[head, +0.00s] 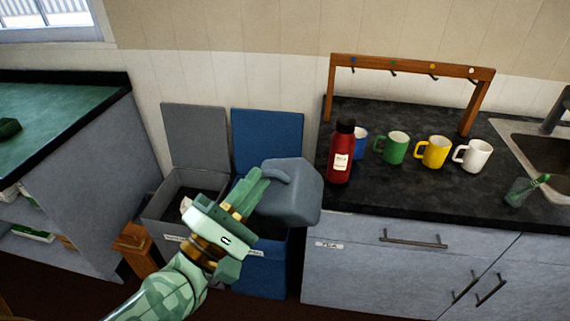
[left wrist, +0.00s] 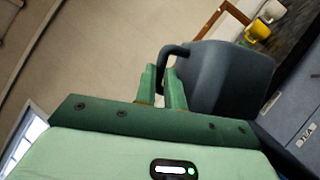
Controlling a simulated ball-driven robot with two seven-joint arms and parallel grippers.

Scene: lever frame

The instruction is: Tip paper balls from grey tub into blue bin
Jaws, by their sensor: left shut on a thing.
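My left gripper (head: 252,187) is shut on the grey tub (head: 296,193), at its handle, and holds it tilted above the blue bin (head: 265,276). In the left wrist view the tub (left wrist: 222,77) is ahead of the green fingers (left wrist: 163,88), its handle at their tips. The blue bin's lid (head: 268,140) stands open against the wall. The tub and my arm hide most of the bin's opening. No paper balls show in the tub, as its inside is turned away. My right gripper is not in view.
A grey bin (head: 160,212) with its lid (head: 196,135) up stands left of the blue bin, something white inside. On the counter (head: 400,192) at right stand a red bottle (head: 341,155), several mugs and a wooden hook rack (head: 410,66). A wooden stool (head: 133,243) is at lower left.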

